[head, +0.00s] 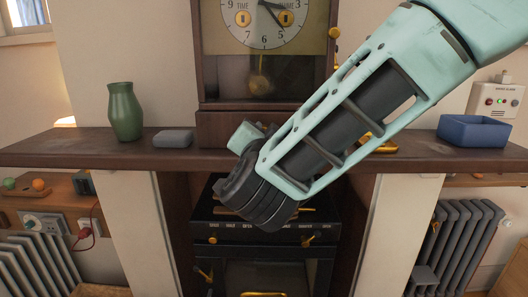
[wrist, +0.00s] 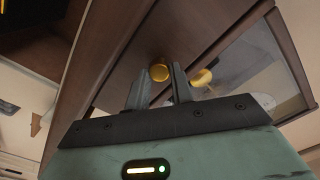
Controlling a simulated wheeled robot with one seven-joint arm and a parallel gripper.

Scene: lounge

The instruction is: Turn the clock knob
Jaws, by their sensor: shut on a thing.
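The clock (head: 205,50) is a tall dark wooden case on the mantel shelf, with a cream dial and a glass door. In the wrist view, a round brass knob (wrist: 160,72) stands on a dark wooden face of the clock, between the tips of my gripper (wrist: 158,85). My gripper is shut on this knob. In the head view my gripper (head: 245,137) is at the clock's lower front, with its fingers and that knob hidden. A second brass shape (wrist: 202,77), perhaps the pendulum bob, shows right of the fingers.
A green vase (head: 124,112) and a grey block (head: 173,138) stand on the shelf (head: 60,149) to the left. A blue tray (head: 474,131) is at the right. Brass knobs (head: 334,33) stick out from the clock's right side. A black stove (head: 265,249) is below.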

